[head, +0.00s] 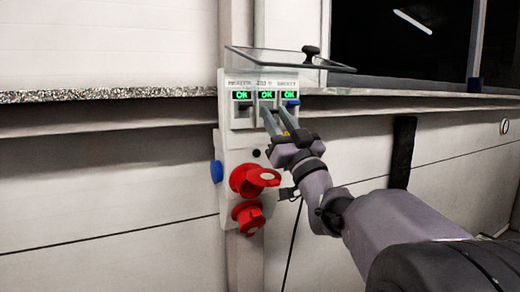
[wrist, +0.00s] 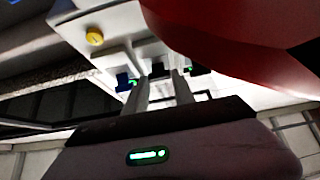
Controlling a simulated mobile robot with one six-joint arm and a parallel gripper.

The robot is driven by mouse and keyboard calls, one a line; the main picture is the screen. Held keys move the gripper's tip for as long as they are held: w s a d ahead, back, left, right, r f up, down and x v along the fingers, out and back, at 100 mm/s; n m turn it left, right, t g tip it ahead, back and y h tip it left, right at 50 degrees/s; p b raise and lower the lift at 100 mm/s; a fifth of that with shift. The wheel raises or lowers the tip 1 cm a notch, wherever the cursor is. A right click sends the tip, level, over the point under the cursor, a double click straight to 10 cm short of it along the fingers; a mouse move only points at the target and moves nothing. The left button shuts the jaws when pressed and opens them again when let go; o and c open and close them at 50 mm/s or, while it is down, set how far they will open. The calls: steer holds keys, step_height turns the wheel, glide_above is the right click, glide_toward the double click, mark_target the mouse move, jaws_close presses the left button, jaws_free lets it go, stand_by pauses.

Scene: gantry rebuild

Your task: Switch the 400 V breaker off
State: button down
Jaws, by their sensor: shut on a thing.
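The breaker panel (head: 224,117) is a pale box on a post, with three breakers side by side, each with a green lit display. The middle one, under a label that looks like 400 V, is the 400 V breaker (head: 266,95). My gripper (head: 271,113) reaches it from the lower right, its two fingers at the middle switch. In the wrist view my gripper (wrist: 161,84) is shut on a dark lever (wrist: 157,72) between the fingertips. The fingers hide much of this lever, and I cannot tell its position clearly.
A clear cover (head: 275,59) with a black knob stands raised above the breakers. The left breaker has a dark lever (head: 243,106), the right one a blue lever (head: 292,103). Red connectors (head: 252,180) stick out below my gripper. A speckled ledge (head: 110,95) runs left.

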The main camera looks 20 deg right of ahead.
steer(key=shift+w+f+t+b, duration=0.1)
steer(key=shift+f+t+b, duration=0.35)
steer(key=shift+b, duration=0.65)
steer(key=shift+r+t, duration=0.2)
steer(key=shift+t, duration=0.05)
steer(key=c, duration=1)
jaws_free()
steer(key=shift+c, duration=0.2)
steer(key=shift+s+f, duration=0.3)
steer(key=s, duration=1.2)
steer(key=shift+s+d+f+p, duration=0.15)
steer(key=shift+d+p, duration=0.05)
steer(key=shift+p, duration=0.1)
